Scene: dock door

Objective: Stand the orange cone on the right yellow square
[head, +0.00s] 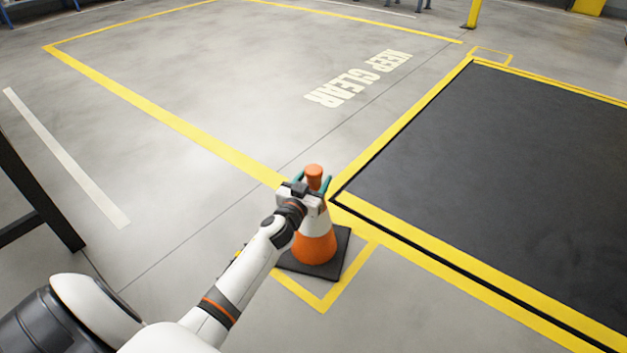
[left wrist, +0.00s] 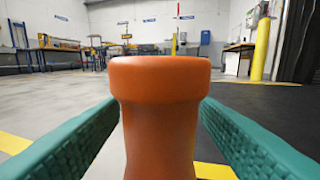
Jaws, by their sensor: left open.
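The orange cone (head: 314,246) with a white band and a dark square base stands upright on the floor. Its base lies over a near yellow outlined square (head: 352,278), whose front and right lines show past it; my arm hides part of the left side. My left gripper (head: 312,182) is open, with its teal fingers on either side of the cone's top. In the left wrist view the cone's orange neck (left wrist: 160,120) fills the middle between the fingers, with gaps beside it lower down. A second, smaller-looking yellow square (head: 492,54) lies empty at the far right. My right gripper is not in view.
A large black dock plate (head: 510,170) edged in yellow lies right of the cone. A yellow-bordered floor area marked KEEP CLEAR (head: 362,78) is empty. A dark frame (head: 35,205) stands at the left. A yellow post (head: 473,14) stands beyond the far square.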

